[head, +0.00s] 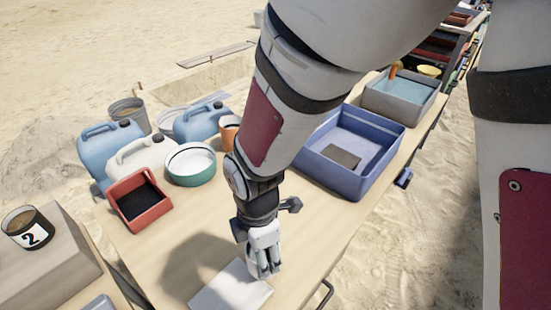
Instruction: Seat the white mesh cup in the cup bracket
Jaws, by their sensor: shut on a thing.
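My gripper (265,268) points down over the near part of the wooden table, at the upper right corner of a flat white piece (228,291). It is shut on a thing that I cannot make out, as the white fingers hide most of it. I cannot tell whether it touches the white piece. I cannot pick out the white mesh cup or the cup bracket for certain.
A red bin (140,222), a green-rimmed round tub (190,180), jugs (110,143) and an orange cup (229,130) stand left of my arm. A blue bin (312,165) and grey bin (372,104) stand right. A dark cup marked 2 (33,238) sits on a block at left.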

